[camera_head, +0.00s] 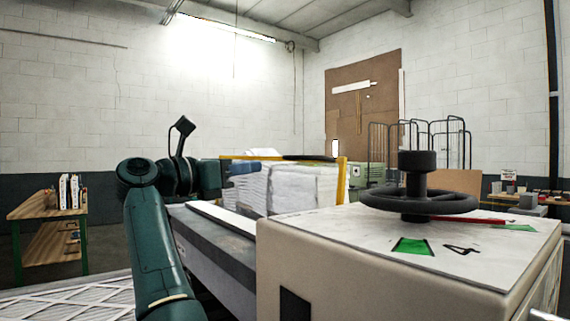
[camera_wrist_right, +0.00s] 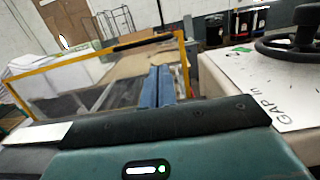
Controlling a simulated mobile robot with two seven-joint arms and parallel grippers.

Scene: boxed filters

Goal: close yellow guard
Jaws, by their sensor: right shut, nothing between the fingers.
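The yellow guard (camera_head: 342,182) is a yellow-edged frame standing across the machine bed, with white filter blocks visible through or behind it. In the right wrist view the guard (camera_wrist_right: 88,57) spans the upper left, with a black handle (camera_wrist_right: 146,40) on its top bar. The handle shows in the head view as a dark strip (camera_head: 308,157). My right gripper (camera_head: 246,168) is shut and empty near the guard's left part. Its blue fingers (camera_wrist_right: 158,86) point toward the frame in the wrist view; contact cannot be told. My left gripper is out of view.
A beige machine housing (camera_head: 320,262) with a black handwheel (camera_head: 418,200) stands at the right. A grey bed (camera_head: 212,238) runs beside it. A wooden shelf (camera_head: 45,205) with books is at far left. A wire cage trolley (camera_head: 420,140) stands behind.

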